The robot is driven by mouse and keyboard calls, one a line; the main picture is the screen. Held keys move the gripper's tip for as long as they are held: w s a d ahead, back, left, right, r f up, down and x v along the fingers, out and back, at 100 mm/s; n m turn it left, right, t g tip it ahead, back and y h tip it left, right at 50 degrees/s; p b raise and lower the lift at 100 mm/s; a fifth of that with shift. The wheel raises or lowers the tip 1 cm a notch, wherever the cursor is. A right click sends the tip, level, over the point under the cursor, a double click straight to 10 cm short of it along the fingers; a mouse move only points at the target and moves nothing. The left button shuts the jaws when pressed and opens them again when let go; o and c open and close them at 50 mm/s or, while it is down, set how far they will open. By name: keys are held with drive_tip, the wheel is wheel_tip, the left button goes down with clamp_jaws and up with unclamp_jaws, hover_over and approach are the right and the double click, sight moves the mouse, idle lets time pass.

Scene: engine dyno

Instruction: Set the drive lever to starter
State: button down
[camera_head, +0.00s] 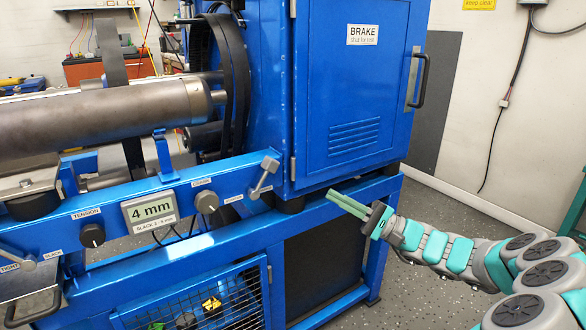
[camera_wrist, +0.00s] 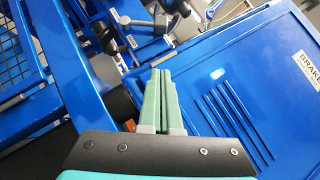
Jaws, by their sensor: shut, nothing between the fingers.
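A grey lever (camera_head: 264,177) with a rounded handle end sits at the right end of the blue control beam (camera_head: 130,190), just left of the brake cabinet. In the wrist view my gripper (camera_wrist: 162,72) points toward dark and grey fittings beside the blue cabinet.
The blue brake cabinet (camera_head: 345,90) has a protruding door handle (camera_head: 418,80). The beam also carries a grey knob (camera_head: 207,202), a "4 mm" display (camera_head: 150,209), a black tension knob (camera_head: 92,235) and a tight/slack lever (camera_head: 25,263). Floor is clear right of the stand.

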sight(301, 177)
drive_tip(key=shift+w+d, duration=0.1)
idle(0.3)
drive_tip(key=p+x, duration=0.1)
drive_tip(key=x, duration=0.9)
drive_tip(key=shift+s+a+r+p, duration=0.25)
drive_tip(key=shift+s+a+r, duration=0.1)
drive_tip(key=shift+a+r, duration=0.15)
drive_tip(key=shift+s+a+r+p, duration=0.2)
drive_tip(key=shift+s+a+r, duration=0.2)
drive_tip(key=shift+a, duration=0.2)
drive_tip(key=shift+s+a+r, duration=0.15)
drive_tip(key=shift+a+r, duration=0.05)
drive_tip(key=shift+a, duration=0.1)
drive_tip(key=shift+r, duration=0.1)
